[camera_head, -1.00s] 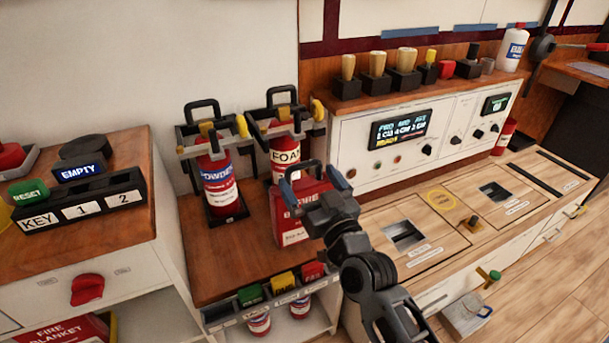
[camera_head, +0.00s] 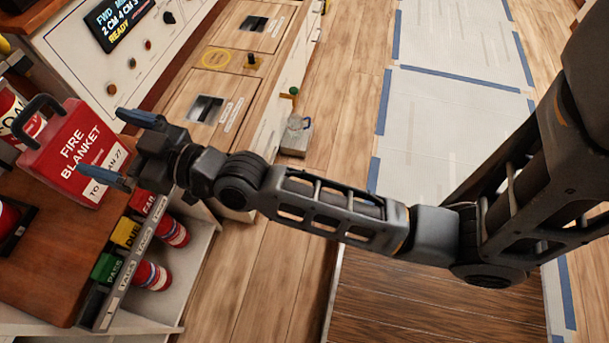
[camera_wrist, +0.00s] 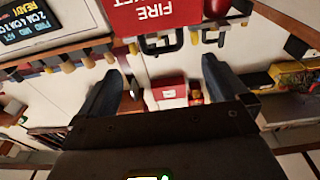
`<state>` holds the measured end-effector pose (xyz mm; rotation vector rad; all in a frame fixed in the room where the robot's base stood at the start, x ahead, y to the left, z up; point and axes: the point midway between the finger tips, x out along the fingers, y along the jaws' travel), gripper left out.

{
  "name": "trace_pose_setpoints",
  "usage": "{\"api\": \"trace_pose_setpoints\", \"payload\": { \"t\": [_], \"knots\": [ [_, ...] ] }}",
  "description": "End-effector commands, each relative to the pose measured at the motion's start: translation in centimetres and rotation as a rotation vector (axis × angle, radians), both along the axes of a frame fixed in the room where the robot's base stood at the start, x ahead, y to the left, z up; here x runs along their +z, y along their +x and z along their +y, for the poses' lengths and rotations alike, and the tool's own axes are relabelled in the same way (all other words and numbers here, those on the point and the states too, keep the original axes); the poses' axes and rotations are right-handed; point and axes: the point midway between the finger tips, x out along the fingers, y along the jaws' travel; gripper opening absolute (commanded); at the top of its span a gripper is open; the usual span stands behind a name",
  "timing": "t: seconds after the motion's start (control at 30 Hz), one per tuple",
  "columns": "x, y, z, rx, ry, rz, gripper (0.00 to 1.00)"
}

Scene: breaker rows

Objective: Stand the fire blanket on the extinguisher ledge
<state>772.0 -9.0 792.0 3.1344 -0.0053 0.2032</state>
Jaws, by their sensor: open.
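The fire blanket (camera_head: 76,152) is a red flat case with a black handle and a white label. It stands upright on the brown wooden ledge (camera_head: 62,235), beside the foam extinguisher (camera_head: 12,112). My gripper (camera_head: 122,148) is open and empty, its blue-tipped fingers spread just right of the blanket's case. In the wrist view, upside down, the blanket (camera_wrist: 165,14) and its handle lie at the top, beyond my open fingers (camera_wrist: 163,82), with nothing between the fingers. The head view does not clearly show whether a finger touches the case.
Green, yellow and red tags (camera_head: 125,232) line the ledge's front edge, with small red extinguishers (camera_head: 152,274) on the shelf below. A white console (camera_head: 128,70) and wooden counter (camera_head: 185,95) adjoin at the back. The floor (camera_head: 265,235) to the right is mostly open.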

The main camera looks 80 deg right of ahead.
Motion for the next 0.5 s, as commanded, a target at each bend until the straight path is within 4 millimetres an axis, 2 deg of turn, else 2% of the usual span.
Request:
{"api": "trace_pose_setpoints", "payload": {
  "t": [0.1, 0.23, 0.33, 0.5],
  "knots": [
    [-2.1, -4.5, 0.0, -0.006, 0.0, 0.053, 1.0],
    [-3.8, -10.5, 0.0, -0.012, -0.001, 0.115, 1.0],
    [-4.5, -15.0, 0.1, -0.015, -0.001, 0.161, 1.0],
    [-4.3, -22.3, 0.2, -0.016, -0.002, 0.238, 1.0]
  ]
}}
